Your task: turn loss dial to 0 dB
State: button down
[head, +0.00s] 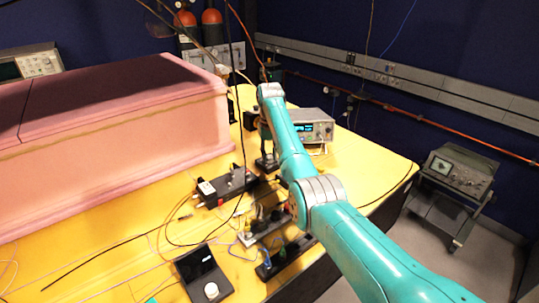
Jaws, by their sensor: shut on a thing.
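My teal arm reaches from the lower right to the back middle of the yellow table. My gripper (267,158) hangs down from its wrist, small and dark, at the table beyond the black box. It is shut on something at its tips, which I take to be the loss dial. The dial's face, marks and setting are hidden or too small to read. A black box (228,187) with small fittings lies on the table just left of and nearer than the gripper.
A large pink foam enclosure (110,130) fills the left of the table. A bench instrument with a lit display (312,127) stands right of the gripper. A black panel with a white knob (200,270), power strips and loose cables lie in front. An oscilloscope (458,172) stands on a cart at right.

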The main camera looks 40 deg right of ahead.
aim_at(270, 156)
jog(key=c, duration=0.9)
grip_release()
jog(key=shift+r, duration=0.1)
notch_tip(270, 156, up, 7)
jog(key=shift+r, duration=0.15)
